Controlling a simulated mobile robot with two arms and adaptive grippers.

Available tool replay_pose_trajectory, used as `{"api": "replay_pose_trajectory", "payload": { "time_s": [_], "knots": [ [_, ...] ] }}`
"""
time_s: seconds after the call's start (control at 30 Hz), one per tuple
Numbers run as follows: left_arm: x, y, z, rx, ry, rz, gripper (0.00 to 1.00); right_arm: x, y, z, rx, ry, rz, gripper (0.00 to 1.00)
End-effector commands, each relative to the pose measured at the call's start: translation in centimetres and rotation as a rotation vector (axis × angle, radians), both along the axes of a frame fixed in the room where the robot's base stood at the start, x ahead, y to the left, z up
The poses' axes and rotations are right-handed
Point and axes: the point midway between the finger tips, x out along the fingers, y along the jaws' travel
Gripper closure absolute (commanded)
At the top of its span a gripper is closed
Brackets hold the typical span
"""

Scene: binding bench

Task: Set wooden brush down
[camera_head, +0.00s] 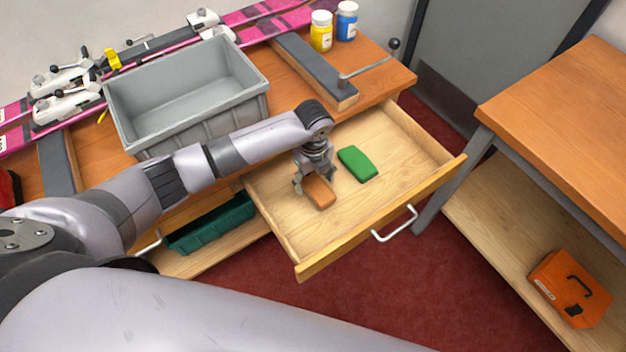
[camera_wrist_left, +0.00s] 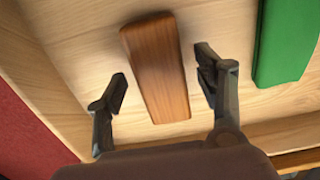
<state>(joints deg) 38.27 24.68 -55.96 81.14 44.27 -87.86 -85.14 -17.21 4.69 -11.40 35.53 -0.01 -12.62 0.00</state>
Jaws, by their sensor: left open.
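The wooden brush (camera_head: 319,192) is a brown block lying in the open drawer (camera_head: 292,236). My left gripper (camera_head: 313,186) is right above it, pointing down into the drawer. In the left wrist view the brush (camera_wrist_left: 157,68) lies on the drawer's pale wooden floor between the two spread fingers of my left gripper (camera_wrist_left: 162,90). There is a gap between the brush and each finger. The gripper is open and holds nothing. The brush's near end comes close to the gripper's body. My right gripper is not in view.
A green block (camera_head: 358,163) lies in the drawer right of the brush. A grey bin (camera_head: 252,80) and pink skis (camera_head: 85,123) are on the bench above. The drawer's right side and front are clear. An orange case (camera_head: 570,288) sits on the shelf at right.

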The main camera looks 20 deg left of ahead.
Motion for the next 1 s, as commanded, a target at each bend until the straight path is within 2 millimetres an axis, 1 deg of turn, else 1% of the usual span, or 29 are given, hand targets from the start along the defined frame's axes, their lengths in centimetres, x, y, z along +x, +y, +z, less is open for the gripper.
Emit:
{"api": "replay_pose_trajectory", "payload": {
  "time_s": [0.03,0.3,0.4,0.5,0.6,0.7,1.0],
  "knots": [
    [0.1,0.1,1.0,0.0,-0.004,-0.001,0.37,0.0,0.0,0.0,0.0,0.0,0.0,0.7],
    [0.1,0.0,6.8,0.0,-0.005,0.0,0.37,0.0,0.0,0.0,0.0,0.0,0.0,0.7],
    [0.1,0.0,8.6,0.001,-0.003,-0.001,0.37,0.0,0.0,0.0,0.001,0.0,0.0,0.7],
    [0.1,0.0,9.8,0.001,-0.002,0.001,0.37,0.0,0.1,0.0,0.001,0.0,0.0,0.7],
    [0.0,0.0,10.6,0.001,-0.001,0.0,0.37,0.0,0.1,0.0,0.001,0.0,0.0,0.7],
    [0.0,0.0,10.9,0.001,0.001,0.0,0.37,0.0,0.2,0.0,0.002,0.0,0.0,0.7],
    [0.0,0.0,10.9,0.001,0.0,0.001,0.37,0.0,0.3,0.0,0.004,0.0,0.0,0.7]
  ]
}}
